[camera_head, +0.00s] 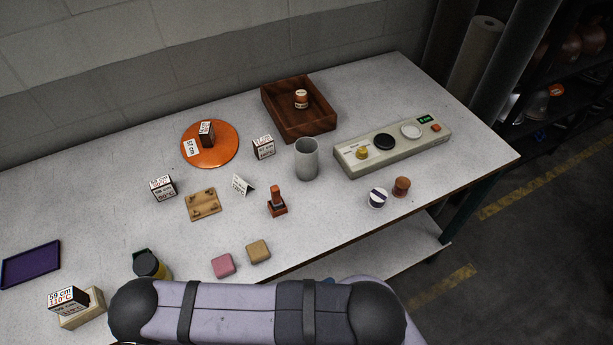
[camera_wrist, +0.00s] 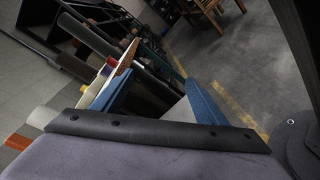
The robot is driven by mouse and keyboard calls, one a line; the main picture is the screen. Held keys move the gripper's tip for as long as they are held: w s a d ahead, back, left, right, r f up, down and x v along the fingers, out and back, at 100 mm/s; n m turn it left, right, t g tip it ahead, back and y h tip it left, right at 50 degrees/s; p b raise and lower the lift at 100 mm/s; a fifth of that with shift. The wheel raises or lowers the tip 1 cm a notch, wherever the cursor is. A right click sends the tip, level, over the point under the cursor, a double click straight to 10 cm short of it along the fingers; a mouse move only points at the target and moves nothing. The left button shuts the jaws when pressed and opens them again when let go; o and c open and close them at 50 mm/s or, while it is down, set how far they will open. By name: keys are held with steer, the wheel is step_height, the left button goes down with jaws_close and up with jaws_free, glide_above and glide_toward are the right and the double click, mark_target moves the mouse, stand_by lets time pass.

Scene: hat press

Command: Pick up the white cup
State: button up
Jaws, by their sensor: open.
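In the head view my arm lies across the bottom edge, well in front of the cup, and the gripper's jaws cannot be made out there. In the wrist view my gripper (camera_wrist: 158,92) shows two blue fingers spread apart with nothing between them. The cup is not recognisable in the wrist view, which looks toward the floor and shelving.
Near the cup are a wooden tray (camera_head: 268,106) behind, a control box (camera_head: 360,165) to its right, a stamp (camera_head: 277,205) and labelled block (camera_head: 263,147) to its left. An orange disc (camera_head: 225,155) lies further left. Table in front of the cup is mostly clear.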

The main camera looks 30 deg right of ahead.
steer(key=w+d+r+n+t+p, duration=0.1)
steer(key=w+r+n+t+p, duration=0.6)
steer(key=w+r, duration=0.95)
steer(key=n+g+y+b, duration=0.1)
steer(key=n+y+b, duration=0.3)
steer(key=n, duration=0.4)
glide_toward(313, 143)
steer(key=shift+s+a+f, duration=0.15)
steer(key=shift+s+f, duration=0.25)
steer(key=shift+s, duration=0.2)
steer(key=shift+n+g+y, duration=0.3)
steer(key=shift+n, duration=0.3)
steer(key=shift+w+d+f+p, duration=0.25)
steer(key=shift+w+d+p, duration=0.4)
steer(key=shift+d, duration=0.3)
steer(key=shift+w+d+f+p, duration=0.2)
steer(key=shift+w+d+p, duration=0.45)
steer(key=shift+d, duration=0.35)
steer(key=shift+w+d+f+p, duration=0.25)
steer(key=shift+w+d+p, duration=0.4)
steer(key=shift+d, duration=0.3)
steer(key=shift+w+d+f, duration=0.15)
steer(key=shift+d+f, duration=0.1)
steer(key=shift+d, duration=0.1)
steer(key=c, duration=1.5)
steer(key=shift+r, duration=0.15)
